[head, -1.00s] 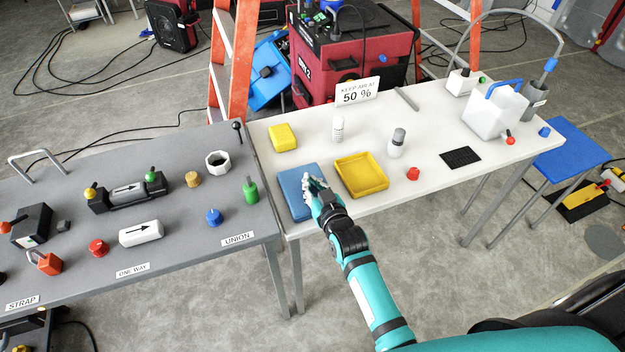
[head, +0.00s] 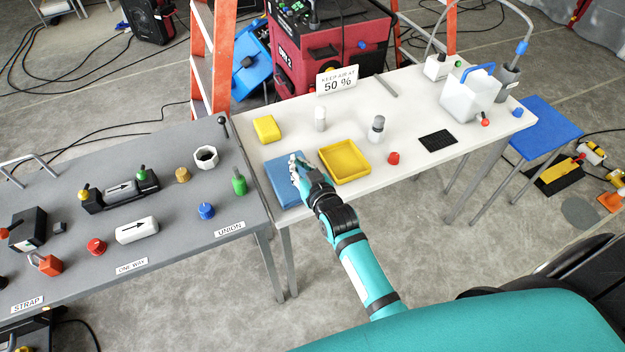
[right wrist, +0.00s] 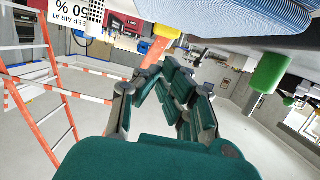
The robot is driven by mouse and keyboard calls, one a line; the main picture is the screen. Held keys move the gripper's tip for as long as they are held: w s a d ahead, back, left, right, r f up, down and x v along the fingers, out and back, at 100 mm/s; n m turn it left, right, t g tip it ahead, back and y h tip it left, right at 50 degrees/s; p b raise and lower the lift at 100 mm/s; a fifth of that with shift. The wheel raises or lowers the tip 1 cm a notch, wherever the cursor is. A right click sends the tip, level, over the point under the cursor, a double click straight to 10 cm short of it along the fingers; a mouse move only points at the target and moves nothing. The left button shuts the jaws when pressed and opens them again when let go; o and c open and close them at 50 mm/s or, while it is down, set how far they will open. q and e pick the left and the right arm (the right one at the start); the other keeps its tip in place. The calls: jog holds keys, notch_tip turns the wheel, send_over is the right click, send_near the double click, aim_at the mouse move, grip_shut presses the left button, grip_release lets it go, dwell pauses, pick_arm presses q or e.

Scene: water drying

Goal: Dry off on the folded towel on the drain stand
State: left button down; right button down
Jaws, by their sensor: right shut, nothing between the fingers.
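The blue folded towel (head: 281,186) lies flat at the left end of the white table (head: 405,165). My right gripper (head: 298,167) is over the right part of the towel in the head view, shut and empty, and hides some of it. In the right wrist view the shut fingers (right wrist: 178,90) show in the middle, and the ribbed blue towel (right wrist: 245,12) shows at the top edge. I cannot tell whether the fingertips touch the towel. My left gripper is not in view.
A yellow tray (head: 345,175) lies just right of my right gripper. A yellow block (head: 266,129) lies behind the towel. A white bottle (head: 320,119), a grey-capped bottle (head: 377,130) and a red knob (head: 393,158) stand farther along. The grey table (head: 180,225) adjoins on the left.

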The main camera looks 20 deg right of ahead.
jog(key=b+v, duration=0.1)
jog(key=v, duration=0.7)
jog(key=shift+s, duration=0.35)
